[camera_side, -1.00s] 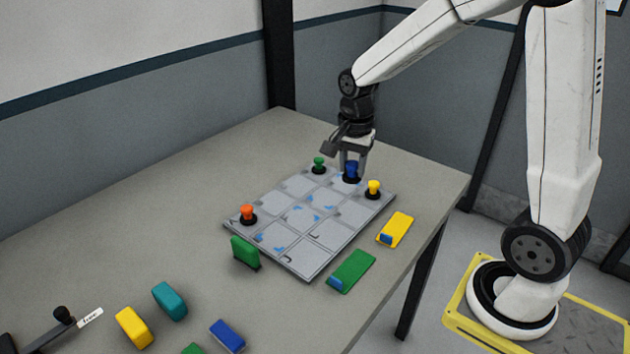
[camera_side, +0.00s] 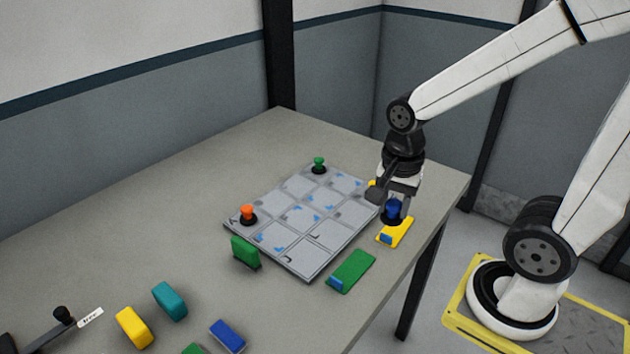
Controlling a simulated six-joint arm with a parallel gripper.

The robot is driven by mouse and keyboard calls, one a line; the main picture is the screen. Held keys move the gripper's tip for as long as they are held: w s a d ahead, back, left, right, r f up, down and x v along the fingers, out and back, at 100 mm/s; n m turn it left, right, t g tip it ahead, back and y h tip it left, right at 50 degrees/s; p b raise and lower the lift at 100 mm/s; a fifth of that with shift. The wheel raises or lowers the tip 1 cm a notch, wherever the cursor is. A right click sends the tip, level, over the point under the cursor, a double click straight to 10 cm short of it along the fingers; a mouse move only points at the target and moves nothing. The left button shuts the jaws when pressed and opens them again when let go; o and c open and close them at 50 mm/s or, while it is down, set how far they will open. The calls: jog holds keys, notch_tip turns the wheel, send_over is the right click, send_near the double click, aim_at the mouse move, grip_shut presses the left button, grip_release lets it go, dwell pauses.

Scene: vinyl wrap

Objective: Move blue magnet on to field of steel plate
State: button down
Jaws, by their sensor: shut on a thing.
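The blue magnet (camera_side: 393,210) has a dark round base and is in my gripper (camera_side: 396,203), which is shut on it. They are to the right of the steel plate (camera_side: 322,263), in front of or over the yellow block with a blue end (camera_side: 389,239). I cannot tell whether the magnet touches that block. The steel plate is a grey grid of fields with small blue marks. A green magnet (camera_side: 319,164) stands at its far corner and an orange magnet (camera_side: 247,213) at its left corner. A yellow magnet (camera_side: 371,188) is mostly hidden behind my gripper.
A green block with a blue end (camera_side: 353,270) lies right of the plate, and a green block (camera_side: 244,252) stands at its front left edge. Yellow (camera_side: 134,327), teal (camera_side: 169,301) and blue (camera_side: 228,336) blocks lie nearer. The table's left and back areas are clear.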

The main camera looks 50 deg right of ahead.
aim_at(331, 234)
jog(key=shift+w, duration=0.1)
jog(key=shift+w+d+f, duration=0.1)
jog(key=shift+w+f, duration=0.3)
jog(key=shift+w, duration=0.35)
jog(key=w+f, duration=0.2)
jog(key=w, duration=0.1)
jog(key=w+f, duration=0.2)
jog(key=w, duration=0.2)
jog(key=w+f, duration=0.3)
jog(key=shift+w+d+f, duration=0.1)
jog(key=shift+w+d, duration=0.2)
jog(key=shift+d, duration=0.05)
jog(key=shift+w+f, duration=0.6)
jog(key=shift+f, duration=0.05)
jog(key=shift+w+d+f, duration=0.1)
jog(key=shift+w+f, duration=0.15)
jog(key=shift+f, duration=1.6)
jog(key=shift+f, duration=0.2)
